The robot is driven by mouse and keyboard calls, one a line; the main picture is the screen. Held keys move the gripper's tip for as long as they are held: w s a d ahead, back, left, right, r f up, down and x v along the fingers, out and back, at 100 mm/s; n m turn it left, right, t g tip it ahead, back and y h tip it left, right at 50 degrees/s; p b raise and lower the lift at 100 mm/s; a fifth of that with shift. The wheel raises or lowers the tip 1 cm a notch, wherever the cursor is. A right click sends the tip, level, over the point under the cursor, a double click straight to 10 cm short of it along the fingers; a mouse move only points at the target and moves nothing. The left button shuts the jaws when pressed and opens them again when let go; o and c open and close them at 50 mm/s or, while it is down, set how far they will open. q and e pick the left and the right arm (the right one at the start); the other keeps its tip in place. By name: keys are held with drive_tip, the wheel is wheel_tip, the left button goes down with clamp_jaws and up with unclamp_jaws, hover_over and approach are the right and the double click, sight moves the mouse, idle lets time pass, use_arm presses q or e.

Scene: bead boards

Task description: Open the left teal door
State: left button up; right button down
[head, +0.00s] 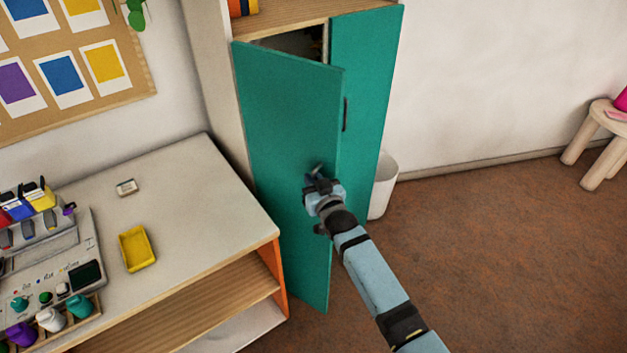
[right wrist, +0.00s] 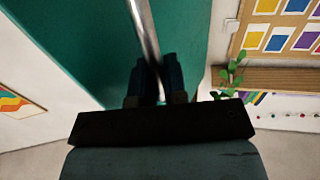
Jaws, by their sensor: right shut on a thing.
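The left teal door (head: 285,130) of the tall cabinet stands partly open, swung out toward me. A dark gap shows above it, between it and the right teal door (head: 367,85), which is closed. My right gripper (head: 317,176) is at the left door's free edge side. In the right wrist view its fingers (right wrist: 157,80) are shut on a metal bar handle (right wrist: 143,30) in front of the teal door panel (right wrist: 85,45). My left gripper is in neither view.
A low white-topped shelf (head: 190,190) stands left of the door, close to its hinge side, with a yellow tray (head: 137,249) on it. A white bin (head: 383,185) stands behind my right arm. The brown floor (head: 500,240) to the right is clear up to a stool (head: 600,140).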

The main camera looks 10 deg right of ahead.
drive_tip(key=c, duration=1.2)
unclamp_jaws()
drive_tip(key=b+v, duration=0.1)
drive_tip(key=v, duration=1.2)
drive_tip(key=shift+s+d, duration=0.15)
drive_tip(key=shift+s, duration=0.25)
